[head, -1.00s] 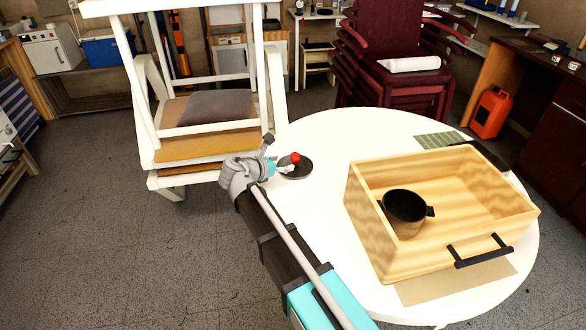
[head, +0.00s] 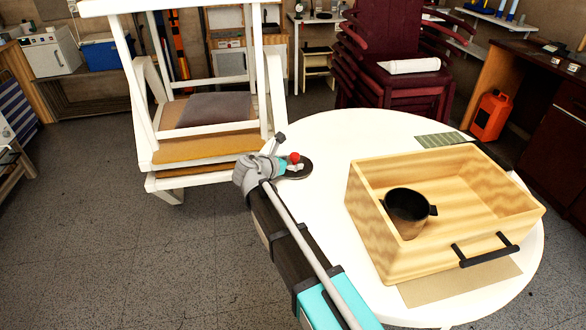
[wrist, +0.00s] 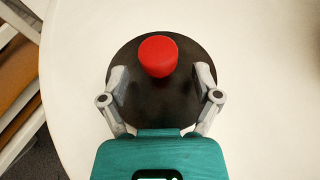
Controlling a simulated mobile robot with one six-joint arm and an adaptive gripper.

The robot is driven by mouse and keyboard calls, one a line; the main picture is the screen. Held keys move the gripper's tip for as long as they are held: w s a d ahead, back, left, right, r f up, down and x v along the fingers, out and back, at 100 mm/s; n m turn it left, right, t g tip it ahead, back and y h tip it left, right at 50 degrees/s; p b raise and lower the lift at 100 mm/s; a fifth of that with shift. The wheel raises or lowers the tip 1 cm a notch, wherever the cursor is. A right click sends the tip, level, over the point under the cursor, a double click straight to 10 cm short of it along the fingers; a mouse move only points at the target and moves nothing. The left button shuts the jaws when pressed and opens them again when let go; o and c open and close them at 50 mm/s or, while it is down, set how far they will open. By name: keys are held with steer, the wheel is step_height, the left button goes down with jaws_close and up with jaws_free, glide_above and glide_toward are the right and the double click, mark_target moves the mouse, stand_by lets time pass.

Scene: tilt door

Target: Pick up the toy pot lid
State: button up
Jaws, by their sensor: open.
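The toy pot lid is a dark round disc with a red knob. In the wrist view the lid (wrist: 165,105) lies on the white table with its red knob (wrist: 158,56) up, just beyond my fingertips. My gripper (wrist: 161,76) is open, with one finger on each side over the lid and the knob between and slightly ahead of the tips. In the head view the lid (head: 299,169) sits near the table's left edge, partly hidden behind my gripper (head: 289,166). I cannot tell whether the fingers touch the lid.
A wooden box (head: 372,237) with a black handle stands on the right of the round white table (head: 325,215), holding a dark toy pot (head: 407,208). Stacked white chairs (head: 200,150) stand close to the table's left edge. The table between lid and box is clear.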

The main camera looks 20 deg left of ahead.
steer(key=shift+x, duration=0.9)
jaws_close()
